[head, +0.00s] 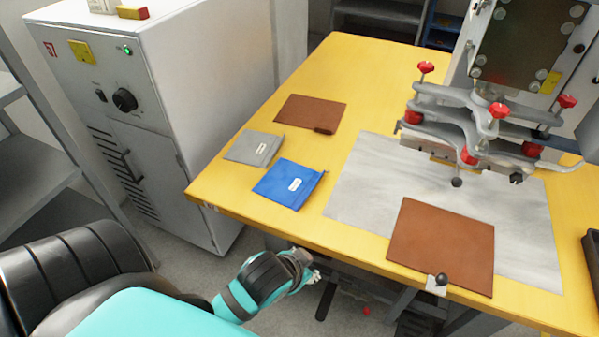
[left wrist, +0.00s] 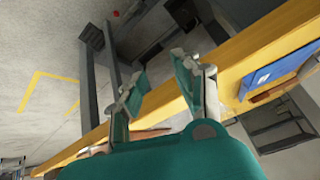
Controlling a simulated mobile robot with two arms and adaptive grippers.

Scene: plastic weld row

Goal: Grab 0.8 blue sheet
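A blue sheet (head: 289,184) with a small white label lies on the yellow table (head: 235,205) near its left front edge. The label is too small to read. Part of the blue sheet also shows in the left wrist view (left wrist: 270,74), right of the fingers and across the table edge. My left gripper (head: 312,270) is in front of the table's front edge, below and right of the blue sheet and apart from it. In the left wrist view the left gripper's fingers (left wrist: 158,90) are spread with nothing between them. My right gripper is in neither view.
A grey labelled sheet (head: 254,148) lies left of the blue one, with a brown sheet (head: 311,113) behind. A white cabinet (head: 180,90) stands close left of the table.

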